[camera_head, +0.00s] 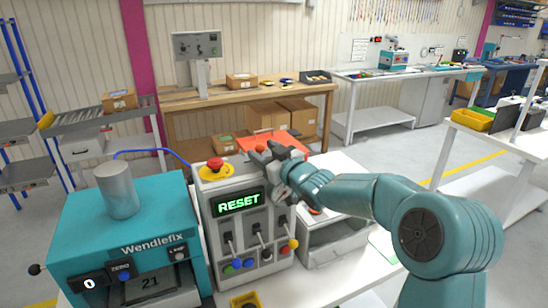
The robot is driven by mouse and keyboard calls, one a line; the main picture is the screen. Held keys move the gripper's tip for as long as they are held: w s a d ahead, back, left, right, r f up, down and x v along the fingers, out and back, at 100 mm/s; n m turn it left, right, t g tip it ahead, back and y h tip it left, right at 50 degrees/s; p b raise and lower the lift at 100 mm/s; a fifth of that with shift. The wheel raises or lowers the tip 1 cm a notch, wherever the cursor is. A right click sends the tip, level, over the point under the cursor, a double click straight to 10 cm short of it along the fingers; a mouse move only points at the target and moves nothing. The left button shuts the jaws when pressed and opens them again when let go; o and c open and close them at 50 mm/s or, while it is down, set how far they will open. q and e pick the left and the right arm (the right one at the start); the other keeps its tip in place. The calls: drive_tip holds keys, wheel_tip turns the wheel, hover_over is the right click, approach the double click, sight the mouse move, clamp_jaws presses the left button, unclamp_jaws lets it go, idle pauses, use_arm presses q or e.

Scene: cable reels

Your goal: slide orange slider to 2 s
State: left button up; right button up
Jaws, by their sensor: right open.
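The grey control box (213,208) stands on the white bench, with a green RESET display (239,202) on its front. Several levers, buttons and coloured knobs sit below the display. I cannot tell for certain which part is the orange slider. A small red-orange knob (262,149) shows just beside my right gripper, at the box's top back. My right gripper (263,156) is open over the top right of the box, with its arm coming in from the right. I cannot tell whether it touches anything. Its wrist hides part of the box's right side. My left gripper is out of view.
A red mushroom button (215,163) on a yellow base sits on the box's top left. The teal Wendlefix machine (140,220) stands close at the left. A grey unit (333,243) stands at the right, partly under my arm. A yellow bin (245,301) is in front.

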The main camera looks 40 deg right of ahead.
drive_tip(key=s+b, duration=0.3)
drive_tip(key=s, duration=1.3)
drive_tip(key=shift+s+a+b, duration=0.2)
drive_tip(key=shift+b, duration=0.2)
